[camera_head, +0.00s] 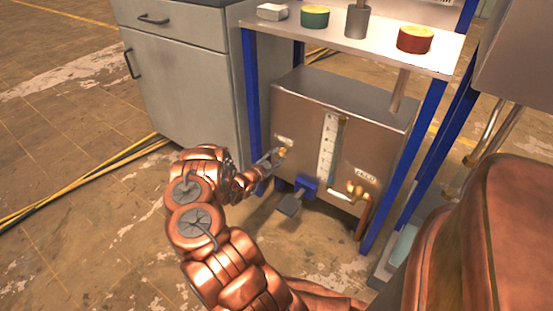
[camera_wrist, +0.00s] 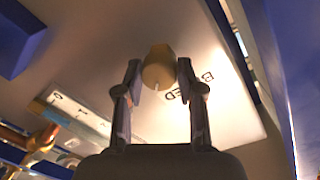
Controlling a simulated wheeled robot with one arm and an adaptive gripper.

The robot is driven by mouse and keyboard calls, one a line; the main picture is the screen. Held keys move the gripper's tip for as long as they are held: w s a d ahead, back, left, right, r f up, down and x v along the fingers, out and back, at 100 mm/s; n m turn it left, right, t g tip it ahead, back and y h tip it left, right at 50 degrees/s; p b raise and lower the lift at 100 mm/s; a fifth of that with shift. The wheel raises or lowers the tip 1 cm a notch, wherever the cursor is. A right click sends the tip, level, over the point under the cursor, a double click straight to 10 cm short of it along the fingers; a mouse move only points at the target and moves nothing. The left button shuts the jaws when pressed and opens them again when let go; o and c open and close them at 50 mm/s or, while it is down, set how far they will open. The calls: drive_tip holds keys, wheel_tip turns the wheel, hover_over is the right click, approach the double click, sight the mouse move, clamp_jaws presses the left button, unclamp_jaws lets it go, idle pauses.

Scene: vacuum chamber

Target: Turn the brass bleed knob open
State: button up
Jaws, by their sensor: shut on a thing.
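The brass bleed knob (camera_wrist: 158,68) is in the upper middle of the wrist view, on a pale plate with dark "BLEED" lettering (camera_wrist: 190,86) beside it. A thin pale mark shows on the knob's face. My gripper (camera_wrist: 158,76) has one finger on each side of the knob and is shut on it. In the head view my gripper (camera_head: 277,157) reaches the left part of the front of a grey metal box (camera_head: 300,120). There the knob is small and mostly hidden by the fingers.
A gauge strip (camera_head: 328,148) and another brass fitting (camera_head: 357,190) are on the box front to the right. A blue bracket with a grey pedal (camera_head: 289,205) juts out below. A blue table leg (camera_head: 251,110) stands close left of my gripper. Floor at left is mostly open.

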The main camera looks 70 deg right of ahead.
drive_tip(key=m+b, duration=0.3)
drive_tip(key=m, duration=0.2)
drive_tip(key=shift+f+t, duration=0.2)
drive_tip(key=shift+t, duration=0.2)
drive_tip(key=shift+m+b, duration=1.1)
drive_tip(key=shift+b, duration=0.15)
drive_tip(key=shift+r+m, duration=0.15)
drive_tip(key=shift+m, duration=0.15)
drive_tip(key=o, duration=1.1)
drive_tip(key=shift+o, duration=0.2)
drive_tip(key=shift+a, duration=0.15)
drive_tip(key=v, duration=1.1)
drive_tip(key=shift+a, duration=0.4)
drive_tip(key=shift+w+r, duration=0.1)
drive_tip(key=shift+r, duration=0.05)
